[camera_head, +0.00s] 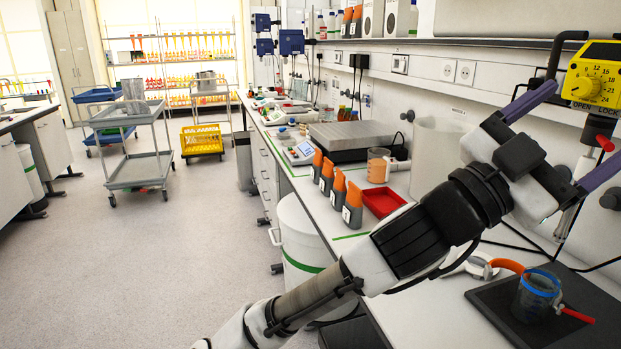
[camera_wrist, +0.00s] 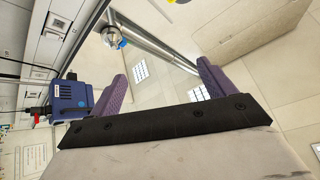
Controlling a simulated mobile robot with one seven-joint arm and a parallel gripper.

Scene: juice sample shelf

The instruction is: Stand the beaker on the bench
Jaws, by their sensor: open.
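A clear glass vessel with a blue rim (camera_head: 537,292), which looks like a beaker, stands on a black mat (camera_head: 490,303) at the lower right in the head view. A red-tipped rod or clamp touches or passes beside it; I cannot tell which. A second beaker-like cup with orange liquid (camera_head: 378,166) stands upright farther back on the bench (camera_head: 330,195). My gripper (camera_head: 565,134) is open, its purple fingers spread, raised above the bench and apart from both vessels. The wrist view shows the same fingers (camera_wrist: 165,78) with nothing between them.
Several orange-capped bottles (camera_head: 337,190) and a red tray (camera_head: 381,200) stand on the bench. A grey-topped device (camera_head: 352,134) is behind them. A yellow dial unit (camera_head: 597,80) is close to my gripper at the right. The floor at left is clear beside the carts (camera_head: 140,180).

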